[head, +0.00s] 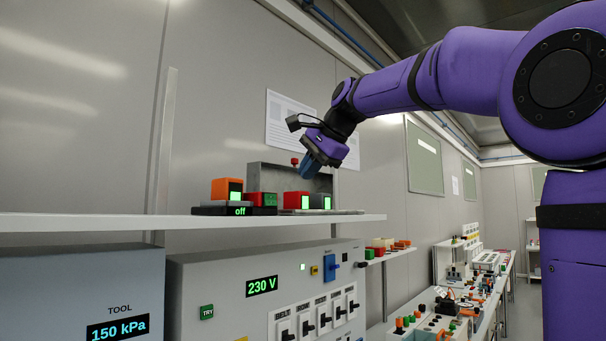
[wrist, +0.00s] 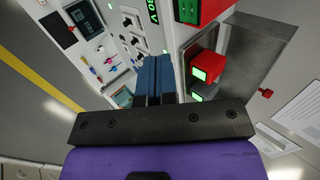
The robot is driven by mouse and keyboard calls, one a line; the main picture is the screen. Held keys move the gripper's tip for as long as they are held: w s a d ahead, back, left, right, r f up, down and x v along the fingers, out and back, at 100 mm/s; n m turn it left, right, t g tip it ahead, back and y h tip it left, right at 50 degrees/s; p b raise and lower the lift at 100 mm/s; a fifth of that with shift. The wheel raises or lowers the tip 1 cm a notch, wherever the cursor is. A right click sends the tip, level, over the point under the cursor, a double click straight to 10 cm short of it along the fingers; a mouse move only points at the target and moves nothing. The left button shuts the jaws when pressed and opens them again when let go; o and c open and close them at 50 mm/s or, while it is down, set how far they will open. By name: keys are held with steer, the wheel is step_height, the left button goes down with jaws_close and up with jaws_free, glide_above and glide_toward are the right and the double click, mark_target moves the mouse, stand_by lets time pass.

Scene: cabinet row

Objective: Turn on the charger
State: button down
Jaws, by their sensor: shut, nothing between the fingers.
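A low black unit (head: 212,211) with a green "off" display stands on the wall shelf in the head view. An orange block (head: 220,188) with a lit green face sits on it, and a red block with a dark green face (head: 262,199) is just to its right. No label names the charger; the unit reading "off" may be it. My gripper (head: 308,170) is shut and empty, with blue fingers pointing down above the shelf, right of that unit. In the wrist view the fingers (wrist: 155,75) are together, left of a red block with a lit face (wrist: 205,66).
A red block (head: 296,201) and a grey block (head: 320,201) stand on a flat base below my gripper. A grey metal box (head: 268,177) with a red knob (head: 295,162) stands behind. Below the shelf (head: 100,222) is a "230 V" panel (head: 215,300). The shelf's left part is clear.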

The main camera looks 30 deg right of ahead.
mark_target(271, 200)
steer(key=shift+w+a+r+x, duration=0.1)
steer(key=shift+w+r+x, duration=0.2)
steer(key=shift+x, duration=1.55)
steer(key=shift+w+a+r+x, duration=0.15)
steer(key=shift+w+r+x, duration=0.15)
steer(key=shift+x, duration=1.5)
steer(key=shift+w+a+r+x, duration=0.1)
steer(key=shift+w+r+x, duration=0.2)
steer(key=shift+x, duration=1.55)
steer(key=shift+w+f, duration=0.1)
steer(key=shift+w, duration=0.1)
